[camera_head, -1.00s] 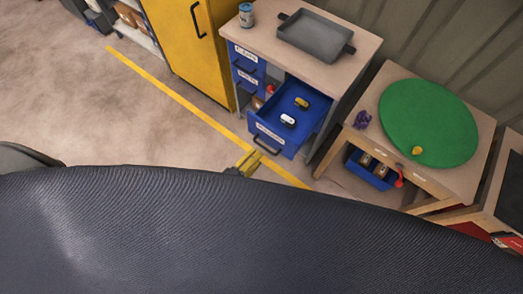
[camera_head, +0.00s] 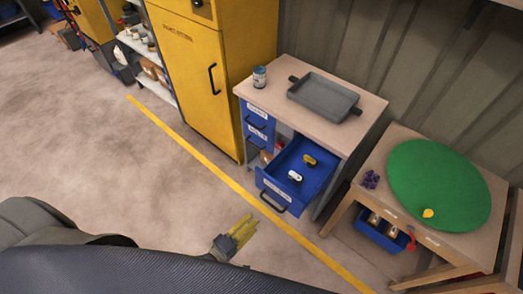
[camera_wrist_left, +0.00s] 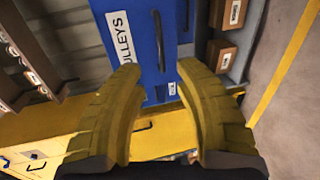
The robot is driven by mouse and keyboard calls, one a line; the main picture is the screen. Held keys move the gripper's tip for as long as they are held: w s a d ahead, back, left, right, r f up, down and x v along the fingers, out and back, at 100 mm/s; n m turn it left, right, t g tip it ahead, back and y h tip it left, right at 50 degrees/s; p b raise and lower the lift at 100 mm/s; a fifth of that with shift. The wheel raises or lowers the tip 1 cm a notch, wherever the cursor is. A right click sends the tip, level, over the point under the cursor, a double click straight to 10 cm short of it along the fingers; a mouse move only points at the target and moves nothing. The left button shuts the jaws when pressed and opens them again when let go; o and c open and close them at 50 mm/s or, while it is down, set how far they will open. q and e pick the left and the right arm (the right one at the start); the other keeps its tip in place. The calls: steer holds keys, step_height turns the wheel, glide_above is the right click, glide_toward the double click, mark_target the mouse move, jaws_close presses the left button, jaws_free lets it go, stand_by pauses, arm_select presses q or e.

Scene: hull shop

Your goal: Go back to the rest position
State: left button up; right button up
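My left gripper (camera_head: 241,230) has yellow fingers and hangs over the floor in front of the open blue drawer (camera_head: 272,184) in the head view. In the left wrist view its two curved yellow fingers (camera_wrist_left: 160,100) are spread apart with nothing between them, so it is open and empty. My right gripper is not in view.
The open drawer holds a white and a yellow-black pulley-like part (camera_head: 295,176). On the cabinet stand a grey tray (camera_head: 324,96) and a can (camera_head: 259,78). A table with a green disc (camera_head: 438,180) is right. A yellow cabinet (camera_head: 192,80) is behind.

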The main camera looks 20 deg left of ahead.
arm_select(q)
steer(key=s+a+f+m+g+y, duration=0.15)
steer(key=s+a+f+m, duration=0.3)
steer(key=f, duration=0.45)
steer(key=s+a+f+m+g+y, duration=0.1)
steer(key=s+a+f+m+g, duration=0.3)
steer(key=f, duration=0.5)
steer(key=s+a+f+m+g+y, duration=0.25)
steer(key=s+f+m, duration=0.25)
steer(key=f, duration=0.4)
steer(key=s+f+m+g, duration=0.1)
steer(key=s+f+g, duration=0.1)
steer(key=s+f, duration=0.3)
steer(key=s+a+f+m+g+y, duration=0.1)
steer(key=s+f+m+g, duration=0.1)
steer(key=s+f, duration=0.4)
steer(key=shift+s+a+f+g+y, duration=0.2)
steer(key=shift+s+g+y, duration=0.15)
steer(key=shift+s, duration=2.35)
steer(key=shift+d, duration=0.1)
